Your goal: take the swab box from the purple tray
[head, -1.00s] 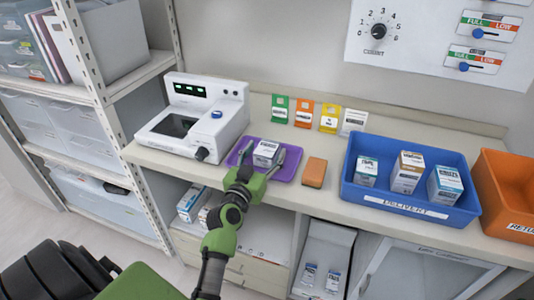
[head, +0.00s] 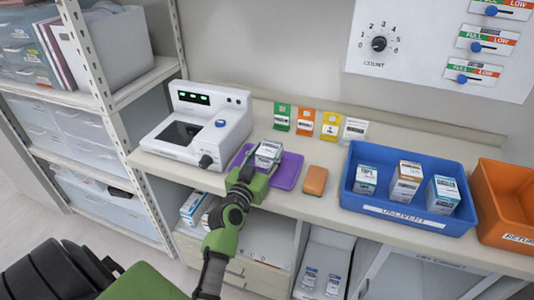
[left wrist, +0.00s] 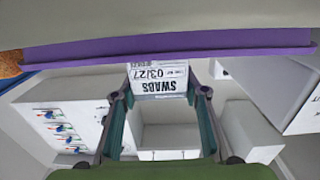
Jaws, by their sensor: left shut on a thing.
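The swab box (head: 268,152) is a small white and grey box at the purple tray (head: 287,171). My left gripper (head: 256,168) is shut on it, with a finger on each side. In the left wrist view the box (left wrist: 158,80) shows its label, "SWABS 03/27", upside down between the fingers (left wrist: 160,95). The purple tray's rim (left wrist: 170,46) runs across the top of that view. I cannot tell whether the box still touches the tray. My right gripper is not in view.
A white device (head: 196,127) stands close left of the tray. An orange block (head: 315,180) lies to its right. A blue delivery bin (head: 420,219) with several boxes and an orange return bin (head: 508,205) stand farther right. Coloured cards (head: 306,119) stand behind.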

